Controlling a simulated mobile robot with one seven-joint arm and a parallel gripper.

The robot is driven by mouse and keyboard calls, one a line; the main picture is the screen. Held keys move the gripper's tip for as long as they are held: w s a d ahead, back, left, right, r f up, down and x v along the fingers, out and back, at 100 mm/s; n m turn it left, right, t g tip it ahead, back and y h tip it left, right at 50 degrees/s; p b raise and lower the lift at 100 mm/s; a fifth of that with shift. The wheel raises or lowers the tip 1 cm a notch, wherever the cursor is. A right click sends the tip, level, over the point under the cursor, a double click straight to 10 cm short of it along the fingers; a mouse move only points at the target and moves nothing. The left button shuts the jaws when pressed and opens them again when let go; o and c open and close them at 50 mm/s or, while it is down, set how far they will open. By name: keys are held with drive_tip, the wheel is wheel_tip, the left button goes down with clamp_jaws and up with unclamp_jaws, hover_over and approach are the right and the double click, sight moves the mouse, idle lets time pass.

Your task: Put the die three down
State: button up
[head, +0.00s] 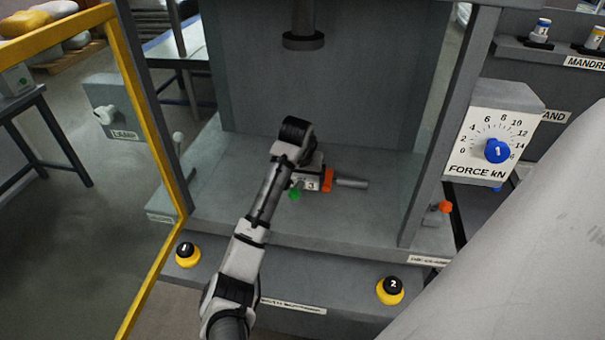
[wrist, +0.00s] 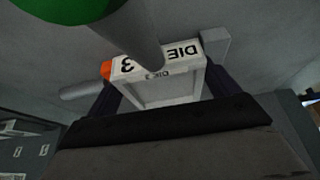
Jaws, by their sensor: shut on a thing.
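Die three, a pale block lettered DIE 3 (wrist: 178,53), sits between the dark fingers of my gripper (wrist: 163,86) in the wrist view. The gripper is shut on it. In the head view the die (head: 312,185) shows its 3 low over the press bed (head: 390,220), partly hidden by my wrist. I cannot tell whether it touches the bed. An orange part (head: 328,180) and a grey cylinder (head: 352,183) show just right of the die. A green knob (head: 294,194) is at its left; in the wrist view the knob (wrist: 60,10) and a grey rod cross in front.
The press ram (head: 303,41) hangs above the bed. A yellow-framed guard (head: 150,120) stands at left. Black-and-yellow buttons 1 (head: 187,254) and 2 (head: 390,290) sit on the front ledge. A force dial (head: 497,150) is at right. The bed's right side is mostly clear.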

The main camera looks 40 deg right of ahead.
sight(300, 183)
drive_tip(key=shift+f, duration=0.35)
drive_tip(key=o, duration=1.4)
drive_tip(key=shift+s+a+f, duration=0.1)
drive_tip(key=shift+s+f, duration=0.05)
drive_tip(key=shift+f, duration=0.05)
drive_tip(key=shift+r, duration=0.1)
drive_tip(key=shift+r, duration=0.3)
drive_tip(key=v, duration=0.5)
drive_tip(key=b+v, duration=0.1)
drive_tip(key=v, duration=0.5)
drive_tip(key=shift+r, duration=0.8)
drive_tip(key=shift+s+f, duration=0.1)
